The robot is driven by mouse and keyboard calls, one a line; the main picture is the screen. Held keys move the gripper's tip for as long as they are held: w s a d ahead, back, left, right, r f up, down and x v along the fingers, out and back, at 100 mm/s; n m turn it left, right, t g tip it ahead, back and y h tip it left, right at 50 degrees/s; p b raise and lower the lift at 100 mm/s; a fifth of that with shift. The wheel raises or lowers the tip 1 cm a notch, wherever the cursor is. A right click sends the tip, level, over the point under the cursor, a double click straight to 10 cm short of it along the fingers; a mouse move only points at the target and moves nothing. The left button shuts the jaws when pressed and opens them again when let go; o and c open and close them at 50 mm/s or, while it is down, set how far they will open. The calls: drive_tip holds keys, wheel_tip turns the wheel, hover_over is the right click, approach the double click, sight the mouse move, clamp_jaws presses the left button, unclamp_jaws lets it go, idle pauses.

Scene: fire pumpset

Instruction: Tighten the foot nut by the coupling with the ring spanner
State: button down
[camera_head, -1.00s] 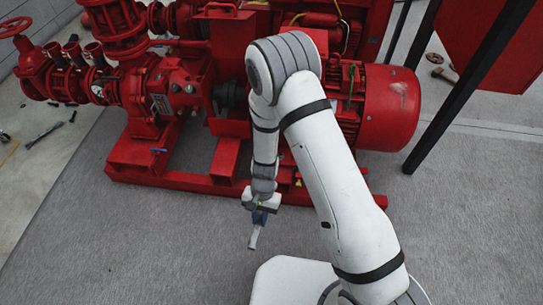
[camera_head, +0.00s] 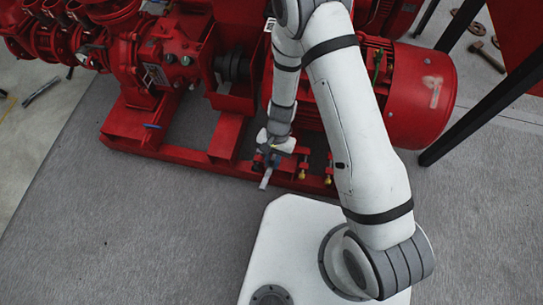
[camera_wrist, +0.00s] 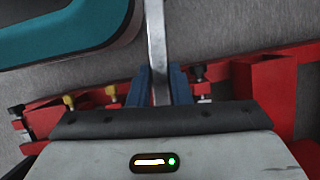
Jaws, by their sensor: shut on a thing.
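My gripper (camera_head: 270,164) is low at the front edge of the red base frame, under the motor. In the wrist view its blue fingers (camera_wrist: 162,84) are shut on a flat grey steel bar, the ring spanner (camera_wrist: 157,38). The spanner runs out of the top of that view, so its far end is hidden there. In the head view the spanner (camera_head: 265,182) shows as a short pale piece pointing down, away from the frame. The dark coupling (camera_head: 233,68) lies behind, up and left of my gripper. I cannot make out the foot nut beside it.
Yellow-headed bolts (camera_head: 302,174) stand along the frame right of my gripper; they also show in the wrist view (camera_wrist: 110,92). The red motor (camera_head: 415,100) overhangs behind. A black post (camera_head: 475,115) stands at right. The grey floor (camera_head: 150,230) in front is clear.

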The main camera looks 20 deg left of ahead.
drive_tip(key=shift+s+f+b, duration=0.1)
drive_tip(key=shift+f+b, duration=2.1)
drive_tip(key=shift+f, duration=0.3)
drive_tip(key=shift+f+b, duration=1.15)
drive_tip(key=shift+f, duration=0.2)
drive_tip(key=shift+a, duration=0.15)
drive_tip(key=a+m, duration=0.1)
drive_tip(key=a+m+b, duration=0.1)
drive_tip(key=a, duration=0.1)
drive_tip(key=shift+w+m+y, duration=0.3)
drive_tip(key=shift+w+y, duration=0.05)
drive_tip(key=shift+y, duration=0.05)
drive_tip(key=shift+s+d, duration=0.1)
drive_tip(key=shift+d, duration=0.2)
